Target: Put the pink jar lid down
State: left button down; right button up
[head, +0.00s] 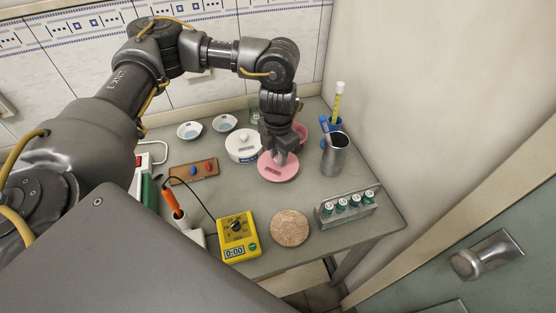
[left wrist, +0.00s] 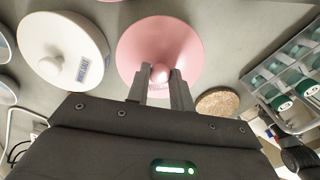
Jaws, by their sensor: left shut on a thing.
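The pink jar lid (head: 277,174) is a round pink disc with a knob and a small dark label. My left gripper (head: 281,158) points down over it. In the left wrist view the two fingers (left wrist: 160,80) are shut on the knob of the pink lid (left wrist: 150,42). The lid looks about level, over the middle of the bench. I cannot tell whether it touches the bench top. A pink jar (head: 301,132) stands just behind it, partly hidden by my gripper. My right gripper is not in view.
A white lidded jar (head: 240,147) is left of the pink lid; a metal beaker (head: 334,157) is right. In front are a cork mat (head: 290,228), a vial rack (head: 345,208) and a yellow timer (head: 238,236). Some bench is bare ahead of the lid.

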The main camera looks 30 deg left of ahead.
pick_arm(q)
jog(key=shift+w+a+f+p, duration=0.1)
jog(key=shift+f+p, duration=0.1)
jog(key=shift+f, duration=0.75)
jog(key=shift+w+a+f+p, duration=0.1)
jog(key=shift+f+p, duration=0.1)
jog(key=shift+f, duration=0.7)
jog(key=shift+d, duration=0.1)
jog(key=shift+f, duration=0.2)
jog(key=c, duration=1.2)
grip_release()
jog(key=shift+r, duration=0.1)
jog(key=shift+c, duration=0.2)
notch_tip(320, 180, up, 12)
jog(key=shift+r+b, duration=0.2)
jog(key=shift+b, duration=0.4)
